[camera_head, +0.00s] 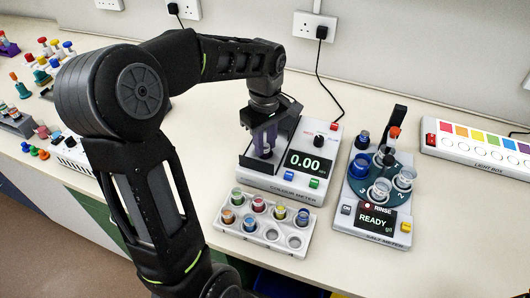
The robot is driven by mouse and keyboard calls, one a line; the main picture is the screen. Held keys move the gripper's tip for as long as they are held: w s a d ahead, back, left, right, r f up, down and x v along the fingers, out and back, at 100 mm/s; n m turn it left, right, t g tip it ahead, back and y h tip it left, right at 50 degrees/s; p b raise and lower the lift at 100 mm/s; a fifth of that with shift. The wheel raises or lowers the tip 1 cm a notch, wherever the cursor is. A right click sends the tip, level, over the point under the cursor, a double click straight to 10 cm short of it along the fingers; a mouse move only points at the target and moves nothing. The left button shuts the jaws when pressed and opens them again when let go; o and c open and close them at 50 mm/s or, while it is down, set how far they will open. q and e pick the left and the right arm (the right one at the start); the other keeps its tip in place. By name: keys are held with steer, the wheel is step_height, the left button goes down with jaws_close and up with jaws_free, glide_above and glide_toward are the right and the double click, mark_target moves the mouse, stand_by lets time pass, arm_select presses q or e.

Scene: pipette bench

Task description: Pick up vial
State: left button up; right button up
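My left gripper (265,143) points down at the dark open bay of the colour meter (285,180). A purplish shape shows between or behind its fingers, but I cannot tell whether it is a vial or part of the fingers, nor whether they are closed. The white vial rack (262,247) stands in front of the meter. It holds several capped or filled vials, among them a red one (258,204), a yellow-green one (279,212) and a blue one (249,223). Two front-right places look empty. My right gripper is not in view.
The salt meter (371,225) with its round cup carousel stands right of the rack. A light box (475,146) lies at the back right. Coloured items crowd the left end of the bench (440,240). The front right is clear.

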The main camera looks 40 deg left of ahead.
arm_select(q)
jaws_close()
steer(key=shift+r, duration=0.1)
step_height(320, 180, up, 10)
steer(key=b, duration=0.1)
stand_by(0.6)
stand_by(0.4)
